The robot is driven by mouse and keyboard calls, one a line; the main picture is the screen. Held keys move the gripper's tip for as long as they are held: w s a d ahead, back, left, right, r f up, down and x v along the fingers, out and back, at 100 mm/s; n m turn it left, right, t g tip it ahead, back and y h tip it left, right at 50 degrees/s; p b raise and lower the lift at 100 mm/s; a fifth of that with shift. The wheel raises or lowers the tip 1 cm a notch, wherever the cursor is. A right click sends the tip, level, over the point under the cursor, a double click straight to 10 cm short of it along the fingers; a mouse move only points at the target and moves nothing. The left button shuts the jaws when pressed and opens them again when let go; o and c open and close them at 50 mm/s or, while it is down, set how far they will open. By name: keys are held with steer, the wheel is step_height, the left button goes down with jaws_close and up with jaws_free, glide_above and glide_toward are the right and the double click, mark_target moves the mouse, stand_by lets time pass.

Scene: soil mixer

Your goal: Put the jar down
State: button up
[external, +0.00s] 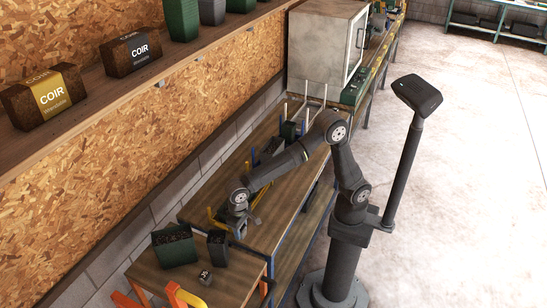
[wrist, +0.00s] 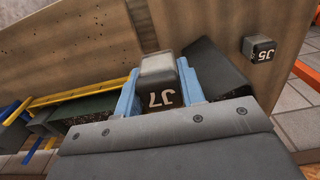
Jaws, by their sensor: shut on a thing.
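My gripper (wrist: 160,92) is shut on a dark jar marked J7 (wrist: 164,97), with light blue fingers on both sides of it. The jar has a pale grey top. In the external view my gripper (external: 240,230) is low near the front end of the long wooden bench (external: 262,232); I cannot make out the held jar there. From these views I cannot tell whether the jar touches a surface.
A second jar, marked J5 (wrist: 260,50), stands on the small front table (external: 232,284). A wide soil-filled pot (external: 176,249) and a narrower dark pot (external: 217,250) stand near it. Yellow rails (wrist: 85,90) lie left of my gripper. The front table's right part is clear.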

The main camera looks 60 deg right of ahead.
glide_above(244, 278)
step_height(244, 278, down, 8)
steer(key=shift+f, duration=2.1)
steer(key=o, duration=1)
steer(key=shift+f, duration=0.15)
step_height(244, 278, up, 12)
steer(key=shift+r, duration=0.2)
